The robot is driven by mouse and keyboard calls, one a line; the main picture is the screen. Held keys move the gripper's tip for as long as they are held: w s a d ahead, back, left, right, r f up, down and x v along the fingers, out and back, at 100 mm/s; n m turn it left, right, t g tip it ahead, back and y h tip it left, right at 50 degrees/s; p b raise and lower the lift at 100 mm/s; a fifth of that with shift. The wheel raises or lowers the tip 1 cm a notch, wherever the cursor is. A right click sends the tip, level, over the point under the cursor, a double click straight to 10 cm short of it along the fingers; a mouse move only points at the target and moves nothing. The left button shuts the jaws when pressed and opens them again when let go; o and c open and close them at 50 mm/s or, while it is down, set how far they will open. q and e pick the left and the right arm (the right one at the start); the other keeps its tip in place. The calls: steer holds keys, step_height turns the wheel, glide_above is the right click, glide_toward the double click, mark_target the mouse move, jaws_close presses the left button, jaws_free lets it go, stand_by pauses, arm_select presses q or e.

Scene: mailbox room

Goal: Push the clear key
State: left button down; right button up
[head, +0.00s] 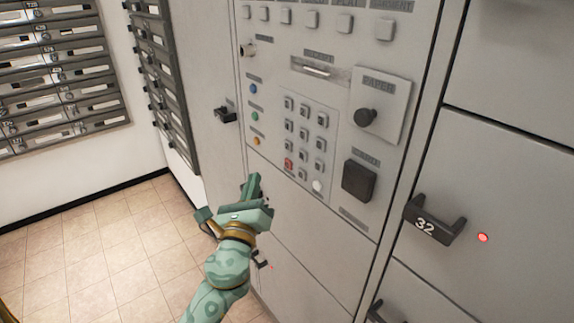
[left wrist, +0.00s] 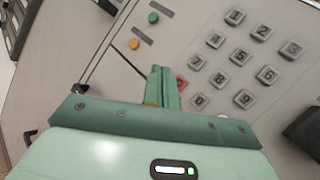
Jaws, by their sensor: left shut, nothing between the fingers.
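The keypad (head: 312,125) is on an upright grey panel, with rows of small square grey keys. A red key (head: 289,163) is at its lower left corner; it also shows in the left wrist view (left wrist: 181,84). I take it for the clear key, but its marking is too small to read. My left gripper (head: 252,180) is shut and empty, below and left of the keypad. In the left wrist view its fingertips (left wrist: 160,70) appear just left of the red key and partly cover it. I cannot tell whether they touch. My right gripper is not in view.
Blue (head: 253,89), green (head: 255,116) and orange (head: 257,141) buttons line the panel left of the keypad. A black knob (head: 365,118) and a black square block (head: 358,181) stick out at right. A locker handle marked 32 (head: 434,221) protrudes further right. Tiled floor (head: 100,240) is clear at left.

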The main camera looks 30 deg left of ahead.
arm_select(q)
glide_toward(284, 156)
steer(key=shift+w+a+r+b, duration=0.2)
steer(key=shift+w+a+r, duration=0.15)
steer(key=shift+w+a, duration=0.35)
steer(key=shift+w+a+r+b, duration=0.15)
steer(key=shift+w+a+r, duration=0.25)
steer(key=shift+w, duration=0.45)
steer(key=shift+w+f, duration=0.1)
stand_by(0.8)
steer(key=shift+w+d, duration=0.1)
steer(key=shift+w, duration=0.2)
steer(key=shift+w+d, duration=0.15)
steer(key=shift+w, duration=0.15)
stand_by(0.6)
steer(key=shift+s, duration=0.1)
steer(key=shift+s+a, duration=0.35)
steer(key=shift+s, duration=0.3)
steer(key=shift+s, duration=0.1)
steer(key=shift+s+a+p, duration=0.15)
steer(key=shift+s+a, duration=0.15)
steer(key=shift+s, duration=0.45)
steer(key=shift+s+a+p, duration=0.1)
steer(key=shift+s+a, duration=0.25)
steer(key=shift+s, duration=0.35)
steer(key=shift+s+a+p, duration=0.15)
steer(key=shift+s+a, duration=0.15)
steer(key=shift+s, duration=0.45)
